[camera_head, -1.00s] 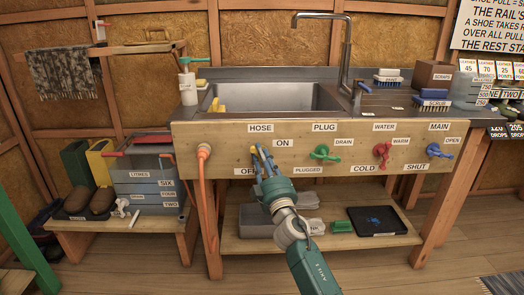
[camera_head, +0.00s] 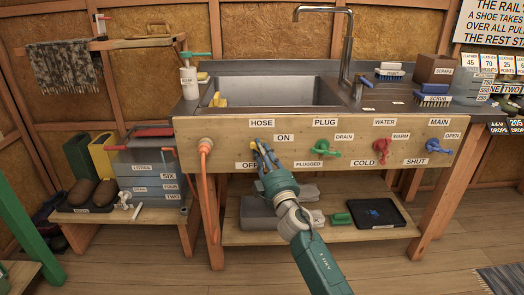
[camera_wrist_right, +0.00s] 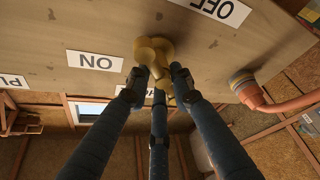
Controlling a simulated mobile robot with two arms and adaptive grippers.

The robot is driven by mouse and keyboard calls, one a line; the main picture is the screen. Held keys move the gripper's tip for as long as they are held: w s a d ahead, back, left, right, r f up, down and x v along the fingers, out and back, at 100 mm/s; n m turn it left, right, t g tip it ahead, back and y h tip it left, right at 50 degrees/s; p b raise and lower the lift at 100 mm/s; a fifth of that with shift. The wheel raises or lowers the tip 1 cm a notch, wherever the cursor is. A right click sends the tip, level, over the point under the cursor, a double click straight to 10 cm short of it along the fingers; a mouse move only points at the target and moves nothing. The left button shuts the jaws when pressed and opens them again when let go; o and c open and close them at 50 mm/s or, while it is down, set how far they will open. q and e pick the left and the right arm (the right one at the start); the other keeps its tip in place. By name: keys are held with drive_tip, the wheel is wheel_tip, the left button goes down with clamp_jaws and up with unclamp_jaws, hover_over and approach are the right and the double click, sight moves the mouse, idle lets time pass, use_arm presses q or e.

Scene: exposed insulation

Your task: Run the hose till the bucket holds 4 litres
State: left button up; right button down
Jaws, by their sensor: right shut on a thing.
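The yellow hose tap (camera_head: 254,146) is on the wooden front panel under the HOSE label, between ON and OFF. My right gripper (camera_head: 260,156) is shut on its handle. In the right wrist view the brass-coloured tap (camera_wrist_right: 153,52) sits between the dark fingers (camera_wrist_right: 157,78). The orange hose (camera_head: 203,178) leaves a fitting left of the tap and runs down. The grey bucket (camera_head: 146,172), marked LITRES with SIX, FOUR and TWO, stands on a low bench at left. Its water level is not clear to me. My left gripper is not in view.
Green (camera_head: 328,147), red (camera_head: 380,147) and blue (camera_head: 435,150) taps line the panel to the right. Above is the sink (camera_head: 275,93). Shoes (camera_head: 92,193) and a small white item lie beside the bucket. A lower shelf holds a black tray (camera_head: 376,214).

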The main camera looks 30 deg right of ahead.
drive_tip(key=shift+a+f, duration=0.35)
drive_tip(key=c, duration=1.5)
unclamp_jaws()
drive_tip(key=shift+r, duration=0.1)
drive_tip(key=shift+c, duration=0.2)
drive_tip(key=shift+d, duration=0.1)
drive_tip(key=v, duration=1.2)
drive_tip(key=shift+r, duration=0.1)
